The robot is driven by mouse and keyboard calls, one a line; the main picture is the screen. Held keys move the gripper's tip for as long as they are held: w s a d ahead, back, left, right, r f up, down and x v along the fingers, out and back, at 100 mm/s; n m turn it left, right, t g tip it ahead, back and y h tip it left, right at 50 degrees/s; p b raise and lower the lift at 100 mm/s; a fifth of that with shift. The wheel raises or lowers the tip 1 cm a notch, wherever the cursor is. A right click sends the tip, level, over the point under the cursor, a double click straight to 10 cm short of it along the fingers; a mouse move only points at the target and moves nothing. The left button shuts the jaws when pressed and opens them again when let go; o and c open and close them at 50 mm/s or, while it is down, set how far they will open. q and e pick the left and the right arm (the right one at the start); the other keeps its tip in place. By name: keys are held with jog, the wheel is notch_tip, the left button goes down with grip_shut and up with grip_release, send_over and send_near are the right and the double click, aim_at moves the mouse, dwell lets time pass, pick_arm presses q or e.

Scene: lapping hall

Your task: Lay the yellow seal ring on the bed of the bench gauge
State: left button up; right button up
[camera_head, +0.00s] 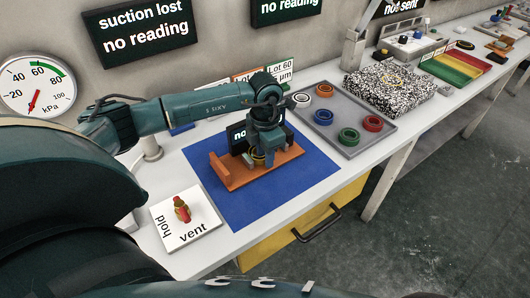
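The orange bench gauge (232,182) lies on a blue mat on the bench, with an upright block at its left end. My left arm reaches in from the left, and its gripper (261,158) points down over the gauge's bed. The yellow seal ring (257,160) shows at the fingertips, low at the bed and partly hidden by the fingers. I cannot tell whether the fingers press on it or whether it rests on the bed. My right gripper is not in view.
A grey tray (343,104) with several coloured rings stands right of the blue mat (230,214). A white hold/vent plate (174,229) with a red valve (182,209) lies at the front left. A small dark display (237,134) stands behind the gauge. A speckled block (390,88) is farther right.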

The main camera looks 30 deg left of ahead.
pick_arm(q)
jog(key=shift+r, duration=0.3)
notch_tip(320, 180, up, 12)
jog(key=shift+f+b, duration=0.1)
jog(key=shift+b, duration=0.2)
dwell(0.5)
